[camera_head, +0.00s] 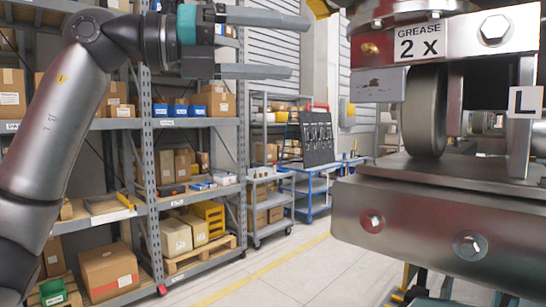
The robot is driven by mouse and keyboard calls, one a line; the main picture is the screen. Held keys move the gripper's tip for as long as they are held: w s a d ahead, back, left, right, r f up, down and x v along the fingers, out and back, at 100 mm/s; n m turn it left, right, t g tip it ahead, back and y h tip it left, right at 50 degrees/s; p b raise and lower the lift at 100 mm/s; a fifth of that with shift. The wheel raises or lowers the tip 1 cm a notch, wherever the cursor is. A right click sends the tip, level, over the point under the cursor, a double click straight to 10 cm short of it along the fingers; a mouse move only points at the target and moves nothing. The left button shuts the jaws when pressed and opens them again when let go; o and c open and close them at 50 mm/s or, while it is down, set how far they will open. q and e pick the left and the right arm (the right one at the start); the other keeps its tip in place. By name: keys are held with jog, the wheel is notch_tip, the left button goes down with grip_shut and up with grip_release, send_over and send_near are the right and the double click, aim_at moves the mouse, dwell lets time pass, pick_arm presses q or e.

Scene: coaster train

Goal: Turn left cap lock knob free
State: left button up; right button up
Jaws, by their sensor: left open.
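The coaster bogie fills the right side. Its upper steel block (455,55) carries a "GREASE 2 X" label (419,42), a brass-coloured fitting (369,48) and a hex bolt (494,29). A small grey block (378,84) sits below the fitting. A plate marked "L" (525,101) is at the far right. I cannot tell any of these parts for certain as the left cap lock knob. My left gripper (296,46) is open and empty at upper centre, its two fingers pointing right toward the bogie, with a gap visible between. My right gripper is not in view.
A grey wheel (425,110) stands under the upper block, above a wide steel beam (440,230) with bolts. Shelving with boxes (186,150) stands behind my left arm. A blue cart (312,190) is farther back. The floor (290,270) between is clear.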

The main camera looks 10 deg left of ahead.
pick_arm(q)
jog(key=w+a+f+n+t+h+b, duration=0.2)
jog(key=w+f+n, duration=0.6)
jog(key=w+f, duration=0.5)
jog(key=shift+a+f+n+h+b, duration=0.2)
jog(key=shift+f+n+h+b, duration=0.4)
jog(key=shift+f, duration=1.45)
